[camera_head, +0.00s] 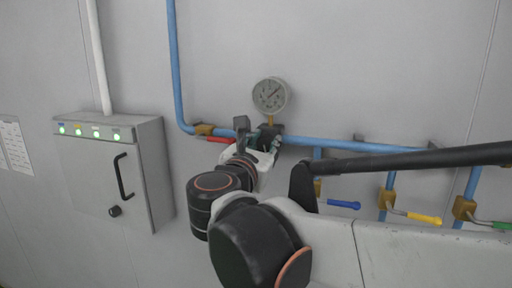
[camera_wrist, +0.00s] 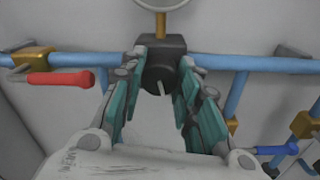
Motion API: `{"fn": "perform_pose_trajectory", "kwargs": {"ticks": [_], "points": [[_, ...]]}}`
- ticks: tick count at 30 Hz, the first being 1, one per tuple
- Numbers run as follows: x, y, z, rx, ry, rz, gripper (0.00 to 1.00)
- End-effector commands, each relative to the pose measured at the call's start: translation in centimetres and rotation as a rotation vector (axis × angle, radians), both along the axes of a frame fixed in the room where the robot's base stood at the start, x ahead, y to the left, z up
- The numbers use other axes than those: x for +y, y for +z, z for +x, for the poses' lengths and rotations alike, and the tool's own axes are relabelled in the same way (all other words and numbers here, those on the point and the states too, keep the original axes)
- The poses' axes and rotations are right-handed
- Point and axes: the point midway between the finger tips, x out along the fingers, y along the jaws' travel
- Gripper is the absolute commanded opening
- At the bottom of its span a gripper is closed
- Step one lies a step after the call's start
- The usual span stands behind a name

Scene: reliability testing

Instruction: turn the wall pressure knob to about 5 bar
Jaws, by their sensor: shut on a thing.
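The pressure knob (camera_wrist: 158,82) is a dark round knob with a pale pointer line, under a dark block on the blue pipe in the wrist view. My gripper (camera_wrist: 158,95) has its two teal-padded fingers on either side of the knob, shut on it. The pointer line runs nearly vertical with a slight tilt. The round pressure gauge (camera_head: 270,95) sits above the knob in the head view; its needle appears to point to the upper right, but its numbers are too small to read. In the head view my gripper (camera_head: 262,145) largely hides the knob.
A red-handled valve (camera_wrist: 60,79) is left of the knob. Blue (camera_head: 343,204), yellow (camera_head: 424,218) and green (camera_head: 497,225) valve handles are lower right. The blue pipe (camera_head: 345,145) runs along the wall.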

Motion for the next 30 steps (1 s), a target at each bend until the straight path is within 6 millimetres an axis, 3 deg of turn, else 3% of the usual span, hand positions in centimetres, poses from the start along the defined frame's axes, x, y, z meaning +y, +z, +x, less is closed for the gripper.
{"fn": "perform_pose_trajectory", "kwargs": {"ticks": [18,30], "points": [[-0.03,-0.11,-0.01,-0.155,0.000,0.427,0.06],[-0.03,-0.05,-0.01,-0.202,-0.001,0.554,0.06]]}}
